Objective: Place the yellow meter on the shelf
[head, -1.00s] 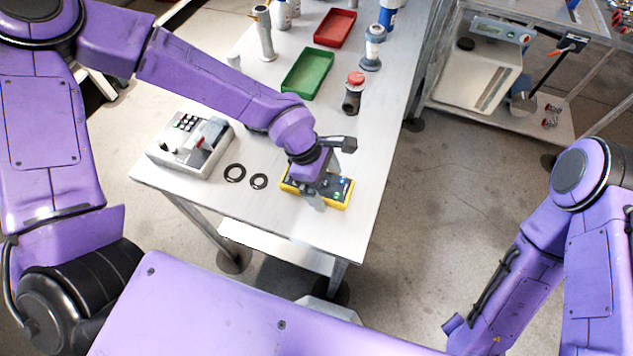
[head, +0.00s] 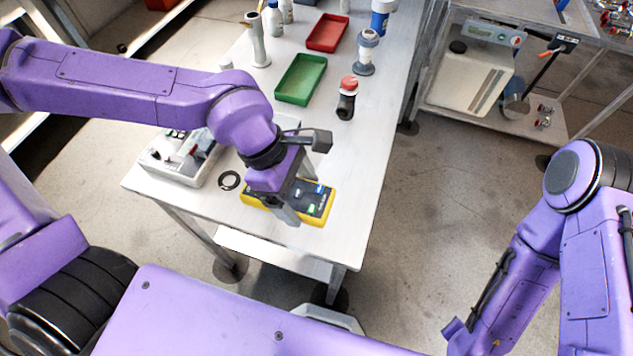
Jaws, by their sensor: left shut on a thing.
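The yellow meter (head: 318,215) has a dark face with coloured parts and is near the front edge of the metal table (head: 345,235) in the head view. My left gripper (head: 288,208) comes down over it from above and is shut on its body, hiding part of its face. I cannot tell whether the meter touches the tabletop or is just above it. A pale lower shelf (head: 275,255) shows under the table's front. My right arm is at the right side; its gripper is out of the picture.
A grey device with buttons (head: 185,160) and a black ring (head: 229,180) lie left of the meter. A red-capped dark fitting (head: 347,98), green tray (head: 300,79) and red tray (head: 328,33) stand behind. A cart (head: 540,120) is at right; floor between is clear.

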